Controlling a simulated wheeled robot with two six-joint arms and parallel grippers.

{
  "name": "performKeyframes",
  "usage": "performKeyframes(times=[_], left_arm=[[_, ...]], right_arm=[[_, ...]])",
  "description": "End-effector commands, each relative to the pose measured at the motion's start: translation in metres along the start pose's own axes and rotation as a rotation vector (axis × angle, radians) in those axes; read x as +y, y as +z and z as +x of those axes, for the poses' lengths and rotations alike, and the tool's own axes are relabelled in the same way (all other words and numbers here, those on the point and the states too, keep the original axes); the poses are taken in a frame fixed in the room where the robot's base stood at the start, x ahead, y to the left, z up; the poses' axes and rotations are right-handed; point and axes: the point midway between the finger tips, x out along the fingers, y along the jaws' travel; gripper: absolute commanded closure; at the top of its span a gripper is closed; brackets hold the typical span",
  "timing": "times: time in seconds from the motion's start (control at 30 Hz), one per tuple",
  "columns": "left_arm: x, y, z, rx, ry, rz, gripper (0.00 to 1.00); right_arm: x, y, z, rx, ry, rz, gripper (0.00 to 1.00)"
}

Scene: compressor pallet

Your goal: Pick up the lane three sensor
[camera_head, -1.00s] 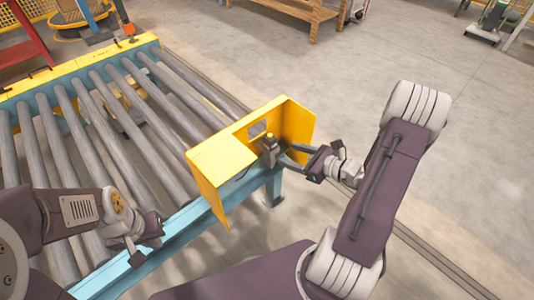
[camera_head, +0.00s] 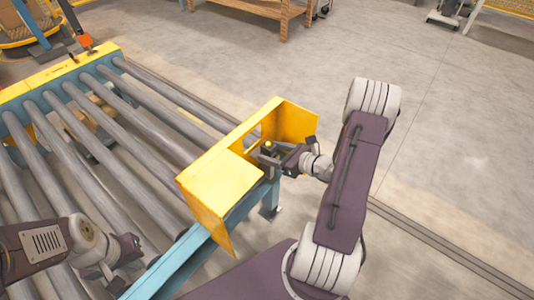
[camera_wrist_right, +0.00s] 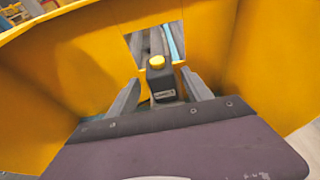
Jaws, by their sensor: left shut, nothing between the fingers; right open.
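The lane three sensor (camera_wrist_right: 162,80) is a small dark box with a yellow cap and a pale label. It stands inside the yellow bracket (camera_wrist_right: 75,70), in front of the bracket's square window. In the head view the sensor (camera_head: 267,149) is partly hidden by my right gripper (camera_head: 276,158). In the right wrist view my right gripper (camera_wrist_right: 160,95) is open, one finger on each side of the sensor, with visible gaps. My left gripper (camera_head: 118,284) is shut and empty, low on the left over the conveyor.
The roller conveyor (camera_head: 120,150) with a blue frame fills the left side. The bracket's yellow walls stand close around my right gripper. A wooden bench (camera_head: 255,8) stands at the back.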

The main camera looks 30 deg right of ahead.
Motion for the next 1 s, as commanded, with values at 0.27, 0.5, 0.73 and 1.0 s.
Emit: performKeyframes(times=[0.27, 0.5, 0.73, 1.0], left_arm=[[0.000, 0.002, 0.017, 0.000, 0.000, 0.000, 1.00], [0.000, 0.002, 0.019, 0.000, 0.000, 0.000, 1.00], [0.000, 0.002, 0.018, 0.000, 0.000, 0.000, 1.00], [0.000, 0.002, 0.018, 0.000, 0.000, 0.000, 1.00]], right_arm=[[-0.003, -0.001, 0.036, -0.002, 0.004, -0.005, 0.42], [-0.003, 0.002, 0.053, 0.000, 0.001, -0.001, 0.42], [-0.004, 0.002, 0.052, 0.000, 0.000, 0.000, 0.72], [-0.004, 0.002, 0.052, -0.001, 0.000, -0.001, 1.00]])
